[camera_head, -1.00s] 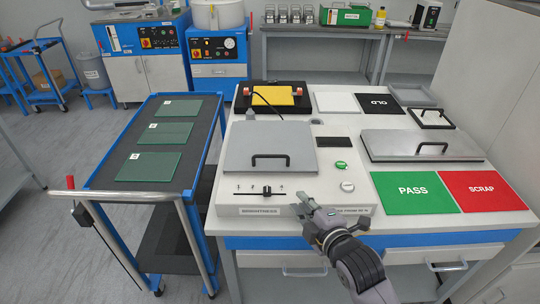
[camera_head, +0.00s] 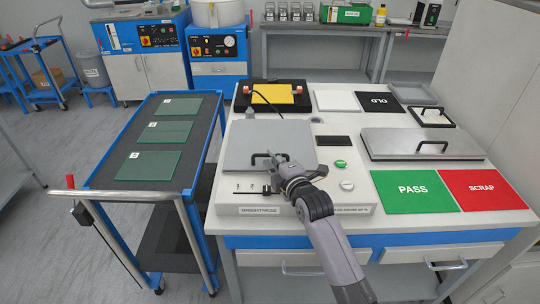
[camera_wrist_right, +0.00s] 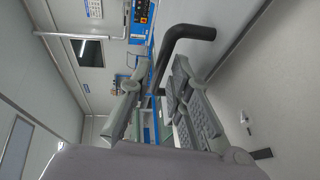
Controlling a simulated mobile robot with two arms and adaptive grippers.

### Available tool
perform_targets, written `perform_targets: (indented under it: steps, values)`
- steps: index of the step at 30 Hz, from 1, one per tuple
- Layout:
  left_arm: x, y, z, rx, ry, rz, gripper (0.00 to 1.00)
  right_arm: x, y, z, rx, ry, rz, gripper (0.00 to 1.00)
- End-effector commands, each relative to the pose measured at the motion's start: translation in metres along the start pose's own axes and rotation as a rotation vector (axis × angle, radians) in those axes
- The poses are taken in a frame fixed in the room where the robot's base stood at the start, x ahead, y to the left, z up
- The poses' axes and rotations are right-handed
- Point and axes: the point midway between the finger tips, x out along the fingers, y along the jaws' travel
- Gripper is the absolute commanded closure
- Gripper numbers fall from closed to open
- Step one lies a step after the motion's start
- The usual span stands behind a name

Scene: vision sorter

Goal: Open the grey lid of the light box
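The light box (camera_head: 240,209) stands at the left of the white bench, with a brightness slider on its front. Its grey lid (camera_head: 243,142) lies flat and closed. The lid's black handle (camera_head: 257,156) is partly hidden behind my right gripper (camera_head: 275,165), which is at the handle's right part. In the right wrist view, the black handle (camera_wrist_right: 183,36) runs down between the spread fingers of my right gripper (camera_wrist_right: 154,86), with gaps beside it. The lid's grey surface (camera_wrist_right: 255,60) fills the right side there. My left gripper is not in view.
A second grey cover (camera_head: 415,145) with a black handle lies to the right. The green PASS mat (camera_head: 412,205) and red SCRAP mat (camera_head: 485,204) are at the front right. A blue cart (camera_head: 120,187) with green plates stands left of the bench.

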Motion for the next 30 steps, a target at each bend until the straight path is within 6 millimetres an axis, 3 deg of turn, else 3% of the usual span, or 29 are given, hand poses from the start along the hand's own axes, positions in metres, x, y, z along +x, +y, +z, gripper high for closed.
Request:
perform_targets:
  steps: [6, 17, 26, 30]
  values:
    - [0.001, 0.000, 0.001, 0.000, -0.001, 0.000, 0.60, 0.023, 0.000, 0.001, 0.001, 0.000, -0.001, 0.82]
    - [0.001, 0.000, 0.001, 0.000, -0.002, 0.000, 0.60, 0.028, 0.000, 0.000, 0.001, 0.000, 0.000, 0.82]
    - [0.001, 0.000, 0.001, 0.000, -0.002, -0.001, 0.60, 0.027, 0.000, 0.000, 0.000, 0.000, 0.000, 1.00]
    - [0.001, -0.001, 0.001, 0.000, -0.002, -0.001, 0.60, 0.027, 0.000, 0.000, 0.001, 0.000, 0.000, 1.00]
